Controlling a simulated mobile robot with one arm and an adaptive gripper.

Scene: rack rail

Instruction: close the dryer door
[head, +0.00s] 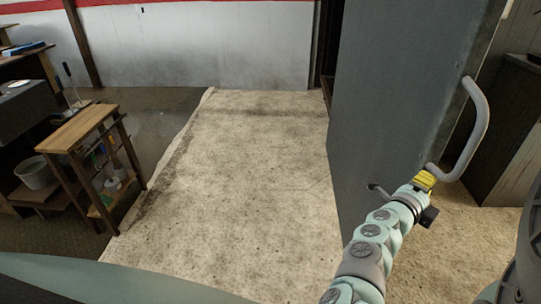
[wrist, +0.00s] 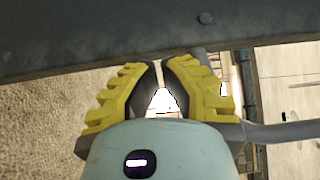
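The dryer door is most likely the tall grey door panel (head: 405,85), which stands upright at right in the head view. A grey bent handle (head: 481,125) is on its right edge. My gripper (head: 425,180) is low beside the panel, close to the handle's lower end. In the wrist view, my gripper's yellow fingers (wrist: 162,66) converge to a narrow gap with nothing seen held between the tips. A grey bar, likely the handle (wrist: 285,131), passes behind the right finger; contact cannot be told. A grey band (wrist: 130,35), likely the panel, crosses above the fingertips. The dryer's opening is not identifiable.
A pale concrete floor strip (head: 235,190) is clear left of the panel. A dark cabinet (head: 510,110) stands behind the handle at right. A white wall (head: 200,45) closes the back.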

